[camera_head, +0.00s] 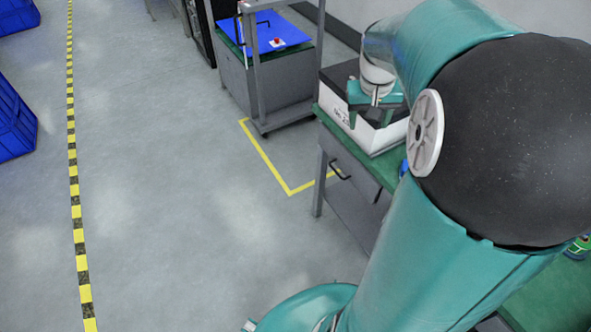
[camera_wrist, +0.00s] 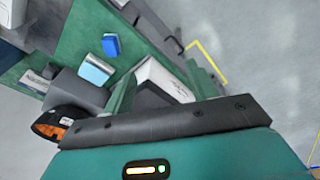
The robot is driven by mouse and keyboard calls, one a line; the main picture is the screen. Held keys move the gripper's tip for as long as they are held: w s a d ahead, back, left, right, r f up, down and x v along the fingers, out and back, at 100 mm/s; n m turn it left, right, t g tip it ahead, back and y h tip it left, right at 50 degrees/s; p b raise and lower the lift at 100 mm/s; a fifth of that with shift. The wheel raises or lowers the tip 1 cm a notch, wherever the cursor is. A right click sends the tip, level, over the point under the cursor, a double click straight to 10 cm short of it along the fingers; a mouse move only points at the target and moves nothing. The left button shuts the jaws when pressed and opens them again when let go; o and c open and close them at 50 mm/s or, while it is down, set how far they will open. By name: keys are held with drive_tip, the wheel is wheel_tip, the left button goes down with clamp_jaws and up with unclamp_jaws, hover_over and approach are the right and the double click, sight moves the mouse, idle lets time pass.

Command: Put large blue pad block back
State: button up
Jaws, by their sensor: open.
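Two blue items lie on the green bench top in the wrist view: a small deep-blue block (camera_wrist: 111,45) and a larger block with a pale blue face (camera_wrist: 96,69). I cannot tell for sure which is the large blue pad block. A blue sliver (camera_head: 403,167) shows beside my arm in the head view. My gripper (camera_head: 370,117) is open and appears empty, over a white box with a dark top (camera_head: 339,112).
The green bench (camera_wrist: 70,35) has a drawer with a handle. A dark rounded item with an orange inside (camera_wrist: 52,124) is near the gripper's left. A cart with a blue top (camera_head: 268,32) stands behind. Blue crates (camera_head: 14,120) are at left. The floor between is clear.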

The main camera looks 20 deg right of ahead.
drive_tip(key=s+a+r+n+t, duration=0.1)
drive_tip(key=s+a, duration=0.2)
drive_tip(key=a, duration=0.5)
drive_tip(key=s+a+r+n+t+y, duration=0.1)
drive_tip(key=s+a, duration=0.3)
drive_tip(key=a, duration=0.4)
drive_tip(key=s+a+r+n+t, duration=0.2)
drive_tip(key=s+a+r+n, duration=0.1)
drive_tip(key=a, duration=0.5)
drive_tip(key=shift+s+y, duration=0.3)
drive_tip(key=shift+s, duration=0.2)
drive_tip(key=c, duration=0.5)
drive_tip(key=shift+d, duration=0.15)
